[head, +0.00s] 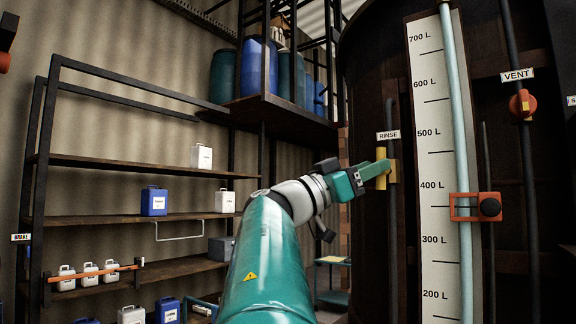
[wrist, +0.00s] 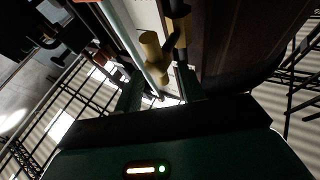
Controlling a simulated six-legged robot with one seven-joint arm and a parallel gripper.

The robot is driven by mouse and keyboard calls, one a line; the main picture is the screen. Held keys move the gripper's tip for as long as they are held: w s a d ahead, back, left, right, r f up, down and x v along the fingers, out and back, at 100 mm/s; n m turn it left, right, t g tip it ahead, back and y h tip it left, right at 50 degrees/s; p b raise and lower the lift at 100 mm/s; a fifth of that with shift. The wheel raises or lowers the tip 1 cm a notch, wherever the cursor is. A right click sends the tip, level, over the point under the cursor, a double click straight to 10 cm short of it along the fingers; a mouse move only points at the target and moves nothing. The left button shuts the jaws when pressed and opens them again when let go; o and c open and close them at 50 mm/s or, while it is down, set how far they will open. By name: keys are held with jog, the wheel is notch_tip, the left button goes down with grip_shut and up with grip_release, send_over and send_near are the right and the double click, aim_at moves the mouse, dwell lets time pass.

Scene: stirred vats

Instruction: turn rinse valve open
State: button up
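The rinse valve (head: 381,156) is yellow and sits on a dark vertical pipe on the vat, just below the RINSE label (head: 388,135). Its yellow handle stands about upright in the head view. The valve also shows in the wrist view (wrist: 152,46), above and between my finger ends. My gripper (head: 374,170) reaches it from the left, with its fingers at the handle. In the wrist view my gripper (wrist: 158,84) has its two fingers apart, with a gap between them. I cannot tell whether either finger touches the handle.
A white litre scale with a pale tube (head: 461,130) runs up the vat right of the valve. A red VENT valve (head: 522,104) is farther right. Shelves with jugs (head: 154,201) stand at left.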

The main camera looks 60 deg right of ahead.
jog(key=shift+x, duration=1.65)
grip_shut()
